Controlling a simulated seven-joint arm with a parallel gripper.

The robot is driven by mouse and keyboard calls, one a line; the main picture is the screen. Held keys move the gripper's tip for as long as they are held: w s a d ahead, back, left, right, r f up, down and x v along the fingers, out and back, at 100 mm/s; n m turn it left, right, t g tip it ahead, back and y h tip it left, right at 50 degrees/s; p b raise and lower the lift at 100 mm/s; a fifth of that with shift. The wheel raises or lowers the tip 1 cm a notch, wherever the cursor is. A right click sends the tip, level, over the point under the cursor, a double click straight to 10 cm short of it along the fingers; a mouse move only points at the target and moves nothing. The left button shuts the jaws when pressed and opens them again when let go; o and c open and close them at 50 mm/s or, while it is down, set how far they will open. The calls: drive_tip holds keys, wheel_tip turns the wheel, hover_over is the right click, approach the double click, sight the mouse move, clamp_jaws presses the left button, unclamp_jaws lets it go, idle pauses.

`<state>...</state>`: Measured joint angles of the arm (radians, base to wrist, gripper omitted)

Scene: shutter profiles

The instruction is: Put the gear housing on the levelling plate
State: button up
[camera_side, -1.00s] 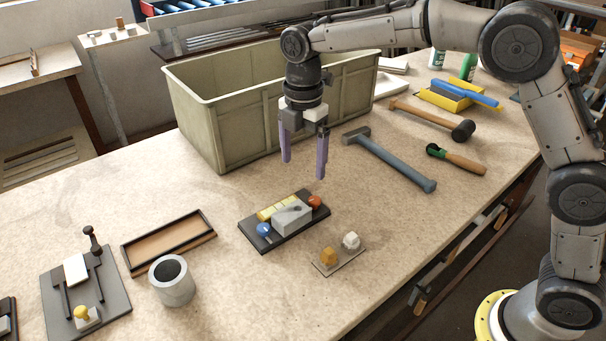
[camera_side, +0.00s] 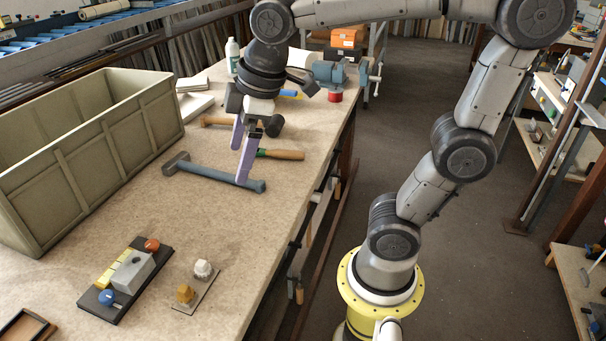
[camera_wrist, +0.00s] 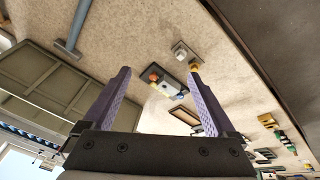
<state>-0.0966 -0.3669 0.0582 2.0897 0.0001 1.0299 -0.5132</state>
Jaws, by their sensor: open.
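No part is plainly recognisable as the gear housing or the levelling plate. A dark rectangular board (camera_side: 108,315) carries a grey block (camera_side: 133,272), a yellow strip, a blue knob and a red knob; it lies at the lower left in the side view. The board also shows between and beyond my fingers in the wrist view (camera_wrist: 155,73). A small plate (camera_side: 206,301) with a white and an orange knob lies just right of it. My gripper (camera_side: 240,166) is open and empty, its purple fingers pointing down across the hammer's handle in the picture; their height is unclear.
A large green-grey crate (camera_side: 88,165) stands at the left. A hammer (camera_side: 210,173) and a green-and-wood handled tool (camera_side: 283,154) lie near my gripper. A brown tray (camera_side: 22,328) is partly cut off at lower left. The table's middle front is clear.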

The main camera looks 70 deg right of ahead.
drive_tip(key=s+d+f+m+t, duration=0.1)
drive_tip(key=s+f+m, duration=0.1)
drive_tip(key=s, duration=0.3)
drive_tip(key=s+d+f+m, duration=0.1)
drive_tip(key=s+f+m, duration=0.1)
drive_tip(key=s+m, duration=0.3)
drive_tip(key=shift+d+f+t, duration=0.25)
drive_tip(key=shift+d+t, duration=0.05)
drive_tip(key=shift+t, duration=0.1)
